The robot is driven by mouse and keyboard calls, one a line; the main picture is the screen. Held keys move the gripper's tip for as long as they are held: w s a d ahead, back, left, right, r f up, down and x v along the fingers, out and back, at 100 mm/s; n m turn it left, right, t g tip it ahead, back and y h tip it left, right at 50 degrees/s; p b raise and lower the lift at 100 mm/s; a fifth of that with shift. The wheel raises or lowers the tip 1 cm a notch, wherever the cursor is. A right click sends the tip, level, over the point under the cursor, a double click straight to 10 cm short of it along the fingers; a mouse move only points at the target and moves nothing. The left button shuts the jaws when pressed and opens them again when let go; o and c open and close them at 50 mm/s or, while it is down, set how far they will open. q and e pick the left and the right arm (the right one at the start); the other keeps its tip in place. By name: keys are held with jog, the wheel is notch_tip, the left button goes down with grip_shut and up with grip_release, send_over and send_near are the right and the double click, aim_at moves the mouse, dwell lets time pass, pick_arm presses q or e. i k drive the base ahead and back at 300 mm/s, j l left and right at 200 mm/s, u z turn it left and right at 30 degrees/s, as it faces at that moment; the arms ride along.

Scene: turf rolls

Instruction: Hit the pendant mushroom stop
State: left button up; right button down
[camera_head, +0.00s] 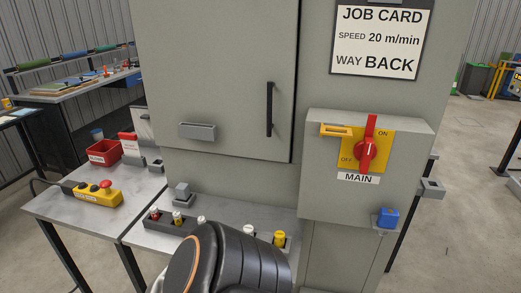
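A yellow pendant box (97,196) lies on the grey side table at the left. A red mushroom button (105,184) stands on its top, near the right end. Other small controls sit on the box to the left of it, too small to read clearly. A dark cable runs from its left end. Neither of my grippers shows. A black and grey link of one of my arms (222,262) fills the bottom middle, right of the pendant and apart from it in the picture.
A red bin (104,152) stands behind the pendant. A grey cabinet (215,75) rises at the middle, with a red MAIN switch (367,150) on a box at right. A black rack (170,226) with several coloured pieces lies before the cabinet. Bare tabletop surrounds the pendant's front.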

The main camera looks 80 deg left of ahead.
aim_at(105, 185)
jog(key=u, duration=3.85)
